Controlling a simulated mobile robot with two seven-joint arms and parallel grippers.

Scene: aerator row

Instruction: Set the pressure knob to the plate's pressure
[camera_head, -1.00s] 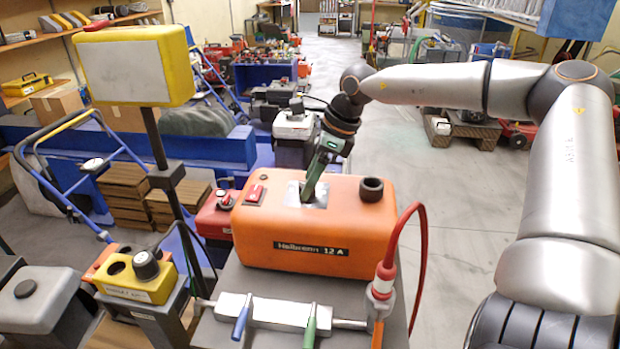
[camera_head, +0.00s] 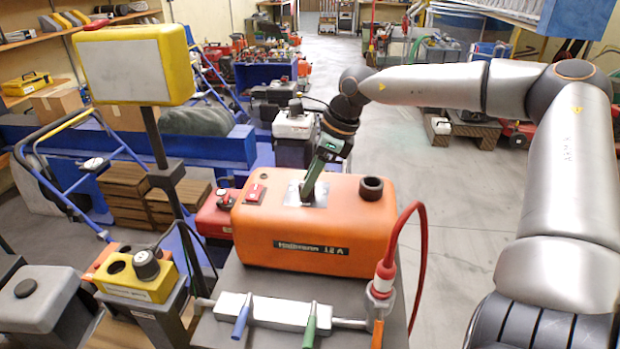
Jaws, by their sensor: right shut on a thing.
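An orange machine (camera_head: 310,228) labelled "Heilbronn 12 A" stands on a grey stand in the middle. My right gripper (camera_head: 308,196) reaches down to the metal plate (camera_head: 293,193) on its top. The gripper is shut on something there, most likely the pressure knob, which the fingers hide. The knob's setting and any scale around it cannot be read. A red switch (camera_head: 255,193) sits left of the metal plate, and a dark round port (camera_head: 371,188) sits at the right. My left gripper is not in view.
A manifold (camera_head: 275,312) with a blue lever and a green lever lies in front of the machine. A red hose (camera_head: 424,250) loops at its right side. A yellow panel (camera_head: 135,66) on a post stands at the left. A yellow box (camera_head: 140,282) with a black knob is front left.

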